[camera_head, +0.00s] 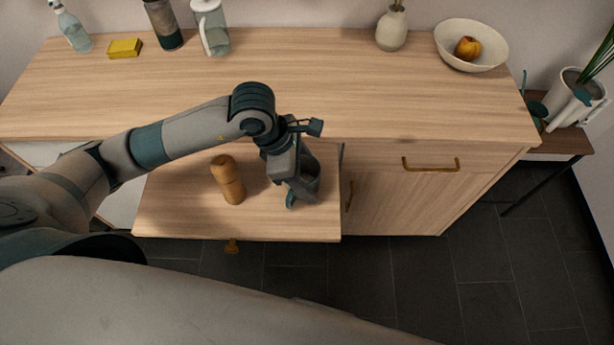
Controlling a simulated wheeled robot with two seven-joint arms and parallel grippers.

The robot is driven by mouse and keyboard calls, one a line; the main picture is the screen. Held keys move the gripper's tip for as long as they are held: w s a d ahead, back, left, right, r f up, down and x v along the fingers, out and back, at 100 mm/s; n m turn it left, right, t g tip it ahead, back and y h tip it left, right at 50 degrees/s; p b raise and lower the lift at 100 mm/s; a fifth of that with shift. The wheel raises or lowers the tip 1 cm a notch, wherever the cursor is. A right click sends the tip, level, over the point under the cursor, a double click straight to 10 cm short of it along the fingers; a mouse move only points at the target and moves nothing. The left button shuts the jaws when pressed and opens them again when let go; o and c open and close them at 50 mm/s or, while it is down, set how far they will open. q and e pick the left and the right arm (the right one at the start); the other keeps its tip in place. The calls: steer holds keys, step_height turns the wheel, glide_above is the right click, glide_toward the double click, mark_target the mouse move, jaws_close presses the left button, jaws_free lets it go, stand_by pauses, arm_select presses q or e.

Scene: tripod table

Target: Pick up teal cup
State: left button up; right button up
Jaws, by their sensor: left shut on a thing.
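The teal cup (313,176) is dark and mostly hidden behind my left gripper, on the right part of the lower wooden surface. My left gripper (296,193) points down and is shut on the cup. I cannot tell whether the cup touches the surface below it. My right gripper is not in view.
A wooden mill (227,179) stands left of the cup on the lower pulled-out surface (180,215). The wide countertop (390,100) lies behind, its middle clear. At its back are a spray bottle (71,27), yellow sponge (125,48), pitcher (211,28), vase (391,31) and bowl (490,38).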

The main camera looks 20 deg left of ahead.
arm_select(q)
step_height(320, 180, up, 3)
steer(key=shift+r+b, duration=0.15)
steer(key=shift+b, duration=0.45)
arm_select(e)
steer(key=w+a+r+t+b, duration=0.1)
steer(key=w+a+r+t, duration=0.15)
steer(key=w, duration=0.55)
arm_select(q)
steer(key=s+d+r+p, duration=0.5)
steer(key=s+r+p, duration=0.2)
steer(key=s+p, duration=0.3)
steer(key=shift+d+r+p, duration=0.3)
steer(key=shift+d+p, duration=0.1)
steer(key=shift+p, duration=0.4)
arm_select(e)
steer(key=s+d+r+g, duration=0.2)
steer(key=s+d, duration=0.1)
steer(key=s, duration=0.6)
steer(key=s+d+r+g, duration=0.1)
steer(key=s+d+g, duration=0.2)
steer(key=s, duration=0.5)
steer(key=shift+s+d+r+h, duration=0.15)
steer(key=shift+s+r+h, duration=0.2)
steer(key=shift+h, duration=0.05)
